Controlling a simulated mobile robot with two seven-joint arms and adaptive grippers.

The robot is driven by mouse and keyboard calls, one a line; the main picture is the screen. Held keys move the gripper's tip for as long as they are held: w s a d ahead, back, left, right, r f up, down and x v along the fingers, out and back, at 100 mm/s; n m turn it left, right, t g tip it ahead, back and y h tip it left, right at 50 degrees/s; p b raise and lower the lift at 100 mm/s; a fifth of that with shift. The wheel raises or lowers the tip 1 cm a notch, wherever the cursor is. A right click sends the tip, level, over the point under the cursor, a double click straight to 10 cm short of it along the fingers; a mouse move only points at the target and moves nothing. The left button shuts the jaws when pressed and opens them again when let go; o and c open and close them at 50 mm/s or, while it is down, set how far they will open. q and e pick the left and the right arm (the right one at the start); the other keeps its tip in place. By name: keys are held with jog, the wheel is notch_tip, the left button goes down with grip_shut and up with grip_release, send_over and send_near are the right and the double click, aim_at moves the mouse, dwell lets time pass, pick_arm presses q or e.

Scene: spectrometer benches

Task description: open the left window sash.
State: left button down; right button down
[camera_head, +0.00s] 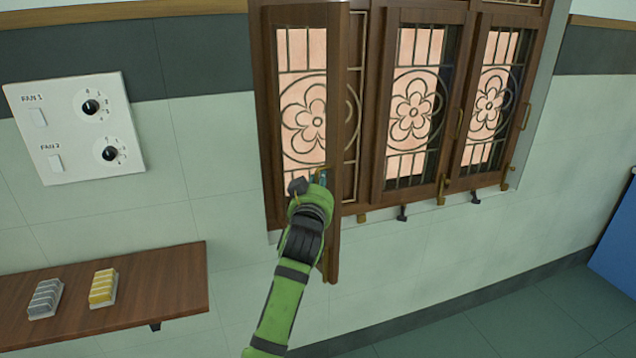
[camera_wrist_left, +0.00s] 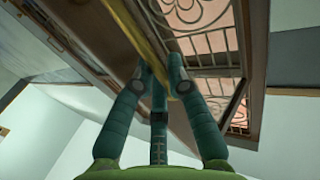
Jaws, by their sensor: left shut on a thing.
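The left window sash (camera_head: 337,110) is dark brown wood with a flower grille. In the head view it stands swung out from the window frame, its free edge on the right coming toward me. My left gripper (camera_head: 318,180) is at the brass handle on that free edge, low on the sash. In the left wrist view the left gripper (camera_wrist_left: 160,74) has its teal fingers on either side of the brass handle (camera_wrist_left: 151,42), shut on it. The fingers hide part of the handle. My right gripper is in neither view.
The middle sash (camera_head: 377,110) and right sash (camera_head: 466,110) are to the right, with brass handles. Small hooks and latches line the sill. A fan control panel (camera_head: 75,130) is on the left wall. A wooden shelf (camera_head: 165,280) with two small blocks is below it.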

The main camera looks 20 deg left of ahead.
pick_arm(q)
jog(key=c, duration=1.2)
grip_release()
jog(key=shift+w, duration=0.1)
jog(key=v, duration=1.2)
jog(key=shift+f, duration=0.2)
